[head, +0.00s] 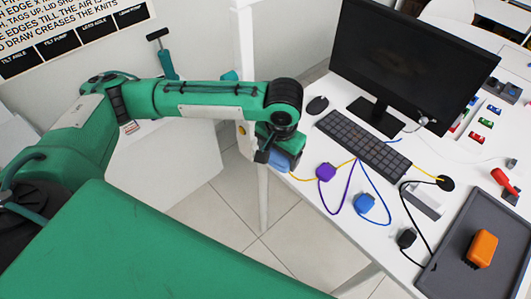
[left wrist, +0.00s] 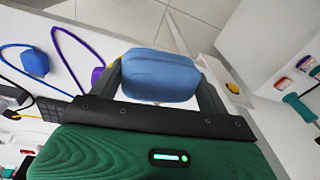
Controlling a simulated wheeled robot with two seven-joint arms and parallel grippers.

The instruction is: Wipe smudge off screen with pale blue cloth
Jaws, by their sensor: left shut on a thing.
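My left gripper (head: 277,155) hangs beside the left edge of the desk, shut on the blue cloth (head: 291,160). In the left wrist view the cloth (left wrist: 160,74) is a folded, rounded pad between the two dark fingers of the gripper (left wrist: 161,84). The black monitor screen (head: 400,62) stands at the back of the desk, well right of the gripper and apart from the cloth. My right gripper is not in view.
A keyboard (head: 362,143) and mouse (head: 317,105) lie before the monitor. Coloured cables with a purple plug (head: 326,172) and a blue plug (head: 365,204) cross the desk's front. A dark tray (head: 451,262) holds an orange brush (head: 481,248). Floor (head: 225,205) shows left of the desk.

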